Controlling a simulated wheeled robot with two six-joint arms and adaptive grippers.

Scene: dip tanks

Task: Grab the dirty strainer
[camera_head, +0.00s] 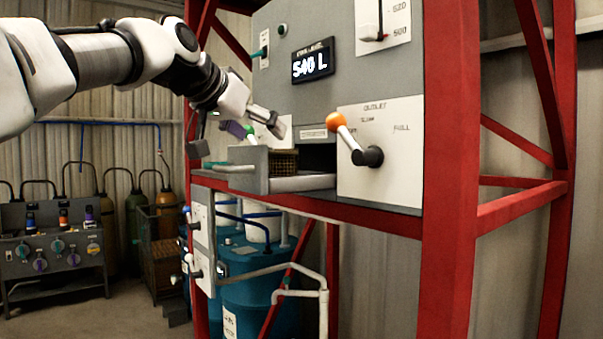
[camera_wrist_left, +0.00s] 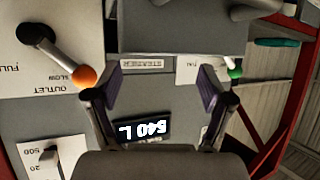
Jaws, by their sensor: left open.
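The strainer (camera_head: 283,162) is a brown mesh block, partly visible in an open grey drawer (camera_head: 250,178) of the tank cabinet; the drawer's front wall hides part of it. My left gripper (camera_head: 237,136) is open and empty, above and in front of the drawer, apart from the strainer. In the left wrist view, the open fingers (camera_wrist_left: 160,88) with purple pads point toward a grey drawer panel (camera_wrist_left: 185,36) and the strainer label (camera_wrist_left: 142,64). I cannot make out the strainer in that view. My right gripper is not in view.
An orange-tipped outlet lever (camera_head: 336,119) sticks out right of the drawer; it also shows in the left wrist view (camera_wrist_left: 84,77). A level display (camera_head: 313,62) reads 540 L. A red frame post (camera_head: 450,170) stands at right. Blue drums (camera_head: 255,290) stand below.

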